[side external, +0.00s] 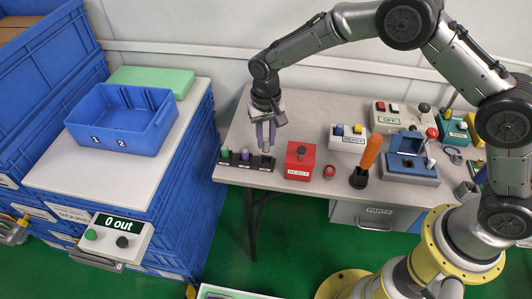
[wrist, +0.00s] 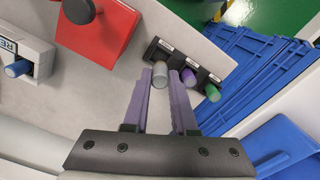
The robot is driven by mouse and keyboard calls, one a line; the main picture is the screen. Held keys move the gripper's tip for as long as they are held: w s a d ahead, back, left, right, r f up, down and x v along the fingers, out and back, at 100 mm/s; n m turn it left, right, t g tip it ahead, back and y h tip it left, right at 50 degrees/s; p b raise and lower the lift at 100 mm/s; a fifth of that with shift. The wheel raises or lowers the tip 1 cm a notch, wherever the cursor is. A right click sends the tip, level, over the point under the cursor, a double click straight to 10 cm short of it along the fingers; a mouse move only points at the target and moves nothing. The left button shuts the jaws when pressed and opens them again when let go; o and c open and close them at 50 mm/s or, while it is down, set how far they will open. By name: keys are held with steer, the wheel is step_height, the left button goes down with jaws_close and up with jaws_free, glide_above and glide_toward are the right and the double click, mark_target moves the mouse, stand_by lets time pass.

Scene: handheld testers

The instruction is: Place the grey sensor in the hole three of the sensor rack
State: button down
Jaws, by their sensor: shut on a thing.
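The grey sensor (side external: 266,148) is upright between the fingertips of my gripper (side external: 266,136), which is shut on it. In the wrist view the sensor (wrist: 160,76) shows between the two purple fingers of the gripper (wrist: 163,82). The dark sensor rack (side external: 256,163) lies at the table's front left edge. It also shows in the wrist view (wrist: 174,52). The grey sensor is at the rack's right-end hole in the side view; I cannot tell whether its lower end is inside. A purple sensor (side external: 245,154) stands in the middle hole and a green sensor (side external: 225,152) in the left one.
An orange-handled tool (side external: 368,158) and a blue tester (side external: 408,155) stand further right. A blue bin (side external: 125,118) is on the left bench. The table behind the rack is clear.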

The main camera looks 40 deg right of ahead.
mark_target(266, 152)
steer(key=shift+f, duration=2.6)
steer(key=shift+f, duration=0.1)
steer(key=c, duration=0.7)
jaws_free()
